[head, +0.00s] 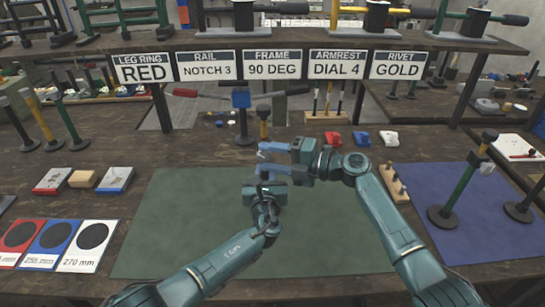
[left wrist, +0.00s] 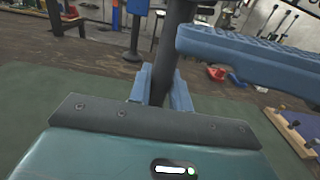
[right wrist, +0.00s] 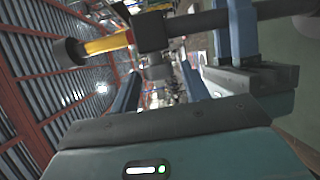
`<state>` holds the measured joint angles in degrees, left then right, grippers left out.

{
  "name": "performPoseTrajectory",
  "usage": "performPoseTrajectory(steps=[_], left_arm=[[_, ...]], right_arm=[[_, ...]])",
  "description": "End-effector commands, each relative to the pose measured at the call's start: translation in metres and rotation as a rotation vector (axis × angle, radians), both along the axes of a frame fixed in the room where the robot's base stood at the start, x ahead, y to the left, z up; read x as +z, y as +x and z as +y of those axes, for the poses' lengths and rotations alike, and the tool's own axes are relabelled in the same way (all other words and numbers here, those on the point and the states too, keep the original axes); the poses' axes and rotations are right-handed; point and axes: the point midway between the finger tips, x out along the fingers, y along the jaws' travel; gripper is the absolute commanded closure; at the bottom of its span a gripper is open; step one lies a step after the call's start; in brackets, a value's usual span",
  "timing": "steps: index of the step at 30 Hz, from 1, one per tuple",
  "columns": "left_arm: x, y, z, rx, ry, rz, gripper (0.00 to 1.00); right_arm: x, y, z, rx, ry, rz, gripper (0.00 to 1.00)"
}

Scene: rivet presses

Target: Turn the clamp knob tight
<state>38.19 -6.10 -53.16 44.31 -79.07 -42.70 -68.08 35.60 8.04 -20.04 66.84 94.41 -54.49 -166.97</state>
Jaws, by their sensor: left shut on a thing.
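A dark upright post with a yellow section and black cap (head: 263,112) stands above the green mat. In the right wrist view it lies sideways, with a dark clamp block (right wrist: 153,30) and a small knob (right wrist: 158,72) on it. My left gripper (head: 266,172) is shut on the post (left wrist: 170,45) below the clamp; the post also shows between its fingers in the left wrist view. My right gripper (head: 268,154) is open, its fingers apart at the knob's level. The knob appears between or just beyond its fingertips; contact cannot be told.
The green mat (head: 190,230) is mostly clear. A blue mat (head: 450,205) with dark-based posts lies right, near a wooden peg block (head: 394,183). Red, blue and white parts (head: 361,138) lie behind. Size cards (head: 90,245) lie left. A signed shelf (head: 300,45) spans the back.

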Motion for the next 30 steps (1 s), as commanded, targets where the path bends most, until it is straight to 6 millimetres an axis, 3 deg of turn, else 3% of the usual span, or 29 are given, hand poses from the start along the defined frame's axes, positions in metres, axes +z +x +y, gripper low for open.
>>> performPoseTrajectory(steps=[3, 13, 30], left_arm=[[0.002, 0.000, -0.001, 0.000, -0.001, -0.003, 1.00], [0.001, 0.000, 0.000, 0.000, -0.001, -0.003, 1.00], [0.001, 0.000, 0.000, 0.000, -0.001, -0.003, 1.00]], right_arm=[[0.000, 0.000, 0.000, -0.001, 0.000, -0.001, 0.45], [0.001, -0.002, -0.008, -0.004, -0.001, -0.002, 0.45], [0.011, -0.041, -0.102, -0.002, -0.001, 0.001, 0.45]])
